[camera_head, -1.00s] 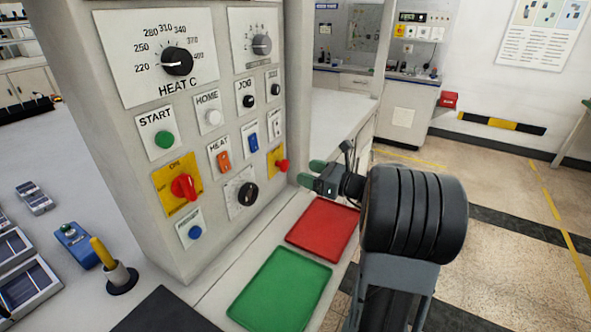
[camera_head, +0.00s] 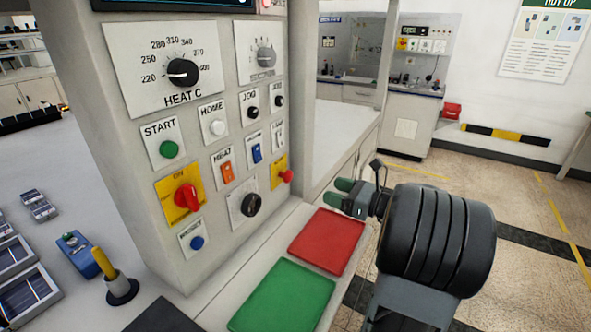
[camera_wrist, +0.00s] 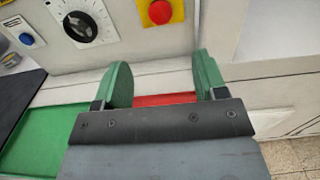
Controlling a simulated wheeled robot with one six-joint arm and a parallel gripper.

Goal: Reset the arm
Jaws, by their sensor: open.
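My gripper (camera_head: 345,193) has green finger pads and is at the right of the control panel (camera_head: 150,225), above the red tray (camera_head: 327,241). In the wrist view my gripper (camera_wrist: 165,85) is open, with nothing between its fingers. A red push button on a yellow plate (camera_wrist: 160,12) shows beyond the fingertips, apart from them. The same red button also shows in the head view (camera_head: 286,176), left of my gripper.
A green tray (camera_head: 283,296) lies in front of the red tray. A yellow-handled tool stands in a holder (camera_head: 121,288) at the left, near a small blue box (camera_head: 76,250) and several dark panels. Open floor (camera_head: 520,215) lies to the right.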

